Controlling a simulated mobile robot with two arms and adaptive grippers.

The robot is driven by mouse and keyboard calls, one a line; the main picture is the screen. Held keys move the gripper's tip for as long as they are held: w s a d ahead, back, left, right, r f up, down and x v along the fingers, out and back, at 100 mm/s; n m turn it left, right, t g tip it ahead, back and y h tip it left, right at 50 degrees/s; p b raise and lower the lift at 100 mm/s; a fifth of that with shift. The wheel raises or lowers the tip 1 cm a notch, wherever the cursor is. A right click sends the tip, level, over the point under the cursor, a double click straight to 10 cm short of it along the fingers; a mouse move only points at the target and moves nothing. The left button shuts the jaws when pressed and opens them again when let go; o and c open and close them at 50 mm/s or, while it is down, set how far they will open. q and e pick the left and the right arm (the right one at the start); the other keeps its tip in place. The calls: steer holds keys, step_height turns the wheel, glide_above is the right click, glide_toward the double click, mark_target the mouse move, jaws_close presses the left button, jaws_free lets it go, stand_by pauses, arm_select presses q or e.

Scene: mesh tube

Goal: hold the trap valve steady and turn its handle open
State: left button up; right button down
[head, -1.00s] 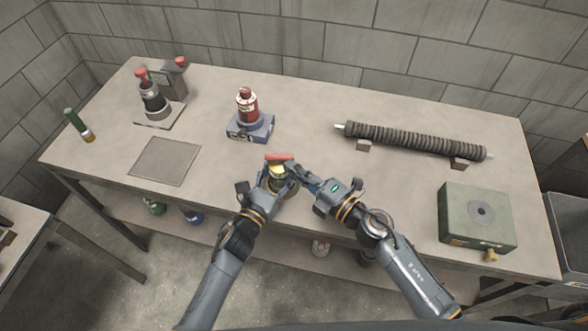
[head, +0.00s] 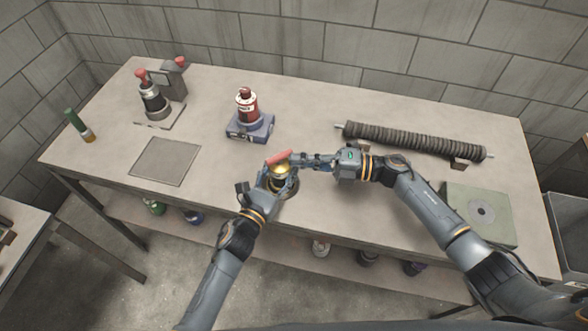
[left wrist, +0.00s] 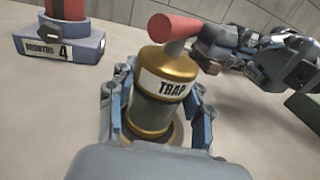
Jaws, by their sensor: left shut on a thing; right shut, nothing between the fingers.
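The trap valve (head: 281,176) stands upright near the front edge of the table. In the left wrist view the trap valve (left wrist: 160,95) has a brass top, a grey body and a label reading TRAP. Its red handle (head: 278,157) lies across the top; it also shows in the left wrist view (left wrist: 172,26). My left gripper (head: 275,185) is shut around the valve body, one finger on each side. My right gripper (head: 302,161) is shut with nothing between its fingers, beside the right end of the handle. I cannot tell whether it touches the handle.
A red bottle-like device on a blue base (head: 250,127) stands behind the valve. A ribbed dark tube (head: 410,139) lies at the back right. A green box (head: 490,220) sits at the right, partly behind my right arm. A flat grey plate (head: 164,161) lies left.

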steer(key=w+n+g, duration=0.1)
steer(key=g, duration=0.1)
steer(key=shift+d+n+g, duration=0.1)
steer(key=shift+n+g, duration=0.2)
steer(key=shift+w+a, duration=0.25)
steer(key=shift+w, duration=1)
glide_toward(290, 149)
steer(key=w+d+f, duration=0.1)
steer(key=w+d, duration=0.1)
steer(key=w, duration=0.1)
steer(key=shift+w+d+f, duration=0.1)
steer(key=shift+w+d, duration=0.25)
steer(key=shift+d, duration=0.35)
steer(key=shift+w+d+f, duration=0.1)
steer(key=shift+w+d, duration=0.25)
steer(key=shift+d, duration=0.35)
